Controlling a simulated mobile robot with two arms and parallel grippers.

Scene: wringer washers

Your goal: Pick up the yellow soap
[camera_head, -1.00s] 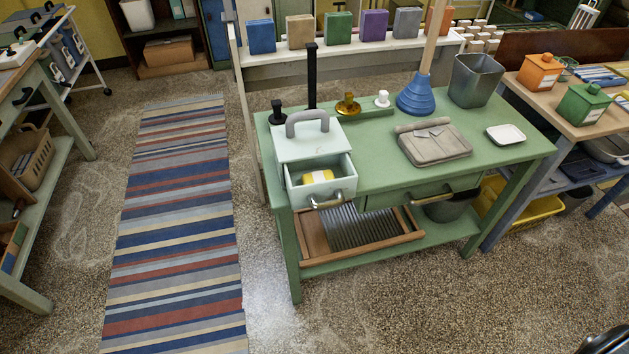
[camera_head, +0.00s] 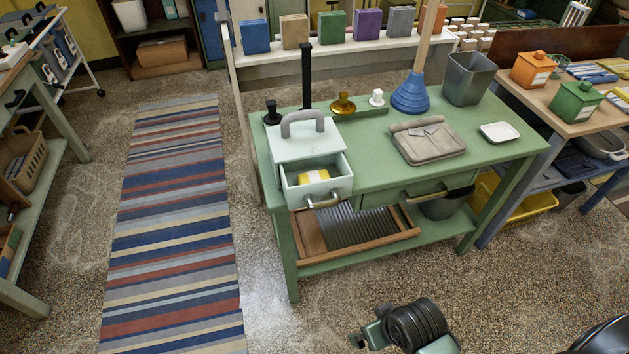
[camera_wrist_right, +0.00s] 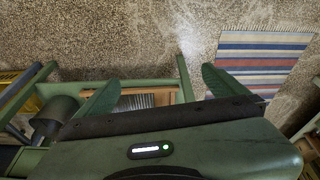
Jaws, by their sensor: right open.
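The yellow soap (camera_head: 331,187) lies in the open drawer (camera_head: 304,193) of a small pale box (camera_head: 300,146) with a grey handle on top. The box stands at the left front of the green table (camera_head: 372,186); the drawer's low walls partly hide the soap. My right gripper (camera_head: 368,330) is at the bottom of the head view, in front of the table and apart from it. In the right wrist view its fingers (camera_wrist_right: 161,77) are spread and empty, with the floor and table showing beyond them. My left gripper is not in view.
A grey bag (camera_head: 427,141), a white soap dish (camera_head: 500,132), a blue plunger (camera_head: 411,95) and a grey bin (camera_head: 470,78) stand on the table. A black upright post (camera_head: 306,75) rises behind the box. A washboard (camera_head: 353,230) lies on the lower shelf. The floor in front is clear.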

